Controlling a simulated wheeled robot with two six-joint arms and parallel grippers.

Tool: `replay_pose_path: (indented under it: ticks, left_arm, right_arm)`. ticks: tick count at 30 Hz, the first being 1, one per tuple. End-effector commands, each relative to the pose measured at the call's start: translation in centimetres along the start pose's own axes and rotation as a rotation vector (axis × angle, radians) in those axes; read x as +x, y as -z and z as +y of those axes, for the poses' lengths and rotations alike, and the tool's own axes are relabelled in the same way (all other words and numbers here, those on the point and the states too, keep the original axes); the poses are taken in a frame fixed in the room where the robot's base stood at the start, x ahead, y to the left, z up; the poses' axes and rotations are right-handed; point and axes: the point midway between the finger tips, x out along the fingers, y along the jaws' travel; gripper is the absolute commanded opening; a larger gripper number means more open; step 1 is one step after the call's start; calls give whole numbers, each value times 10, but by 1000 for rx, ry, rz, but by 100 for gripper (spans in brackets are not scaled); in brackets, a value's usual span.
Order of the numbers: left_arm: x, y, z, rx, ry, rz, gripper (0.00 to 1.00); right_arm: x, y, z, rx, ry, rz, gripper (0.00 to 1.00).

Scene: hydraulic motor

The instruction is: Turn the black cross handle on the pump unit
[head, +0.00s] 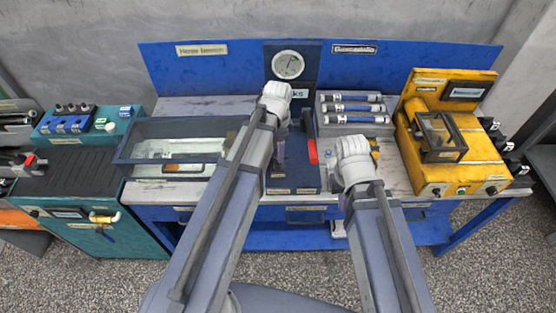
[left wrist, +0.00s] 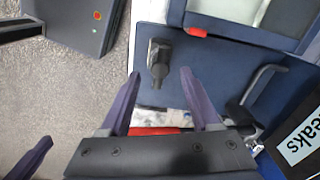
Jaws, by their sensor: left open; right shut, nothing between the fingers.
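The pump unit (head: 290,187) is a dark blue stand with a gauge panel at the bench's middle; my left arm covers part of it. In the left wrist view its blue base plate (left wrist: 205,82) carries a dark upright fitting (left wrist: 158,52), which may be the black cross handle; I cannot make out a cross shape. My left gripper (left wrist: 160,73) is open, its two purple fingertips on either side of the fitting's lower end in the picture, with no visible contact. A purple finger, seemingly of my right gripper (left wrist: 30,155), shows at lower left; that gripper is shut and empty.
A red lever (head: 312,150) stands on the unit's right side, with a grey bent lever (left wrist: 262,85) nearby. A glass-topped tray (head: 125,160) is left, a rack of cylinders (head: 355,130) right, and a yellow machine (head: 455,172) farther right. The floor in front is clear.

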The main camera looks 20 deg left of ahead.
Motion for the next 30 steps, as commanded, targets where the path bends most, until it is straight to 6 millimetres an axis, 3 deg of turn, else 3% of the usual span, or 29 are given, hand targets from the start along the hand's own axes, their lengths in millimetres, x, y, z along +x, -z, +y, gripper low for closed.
replay_pose_path:
  ticks: [1,6,17,30]
  left_arm:
    - [14,0,0,0,0,0,64]
    - [30,0,0,0,0,0,64]
    - [32,0,0,0,0,0,64]
    - [32,0,0,0,0,0,15]
  right_arm:
    - [14,1,-1,0,0,0,0]
    - [30,2,-3,1,0,0,0]
    - [32,2,-3,2,0,0,0]
    - [32,2,-3,1,0,0,0]
